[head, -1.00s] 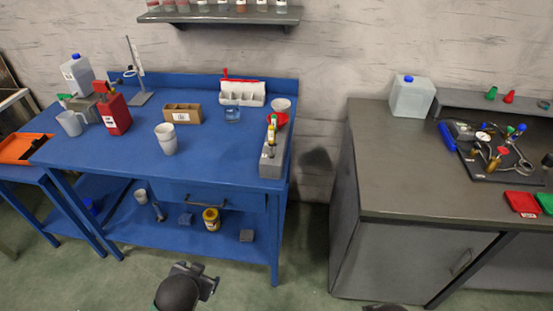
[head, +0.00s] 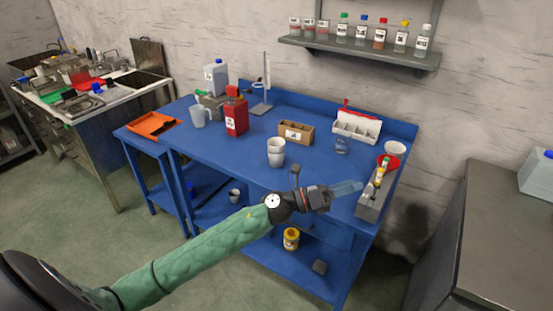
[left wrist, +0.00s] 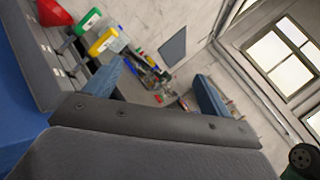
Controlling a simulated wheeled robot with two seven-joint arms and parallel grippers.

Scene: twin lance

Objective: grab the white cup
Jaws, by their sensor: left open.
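A white cup (head: 276,152), which looks like two stacked cups, stands upright on the blue workbench (head: 225,150) near its middle front. My left gripper (head: 348,188) is open and empty over the bench's front right, right of and nearer than the stacked cup, pointing right. In the left wrist view its dark body fills the bottom, and no white cup shows clearly. My right gripper is not in view.
A grey rack (head: 374,200) and red funnel (head: 388,162) are close right of the gripper. A cardboard box (head: 296,132) stands behind the cup, a red canister (head: 236,117) to its left. A beaker (head: 342,145) stands near the white bin. The bench left of the cup is clear.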

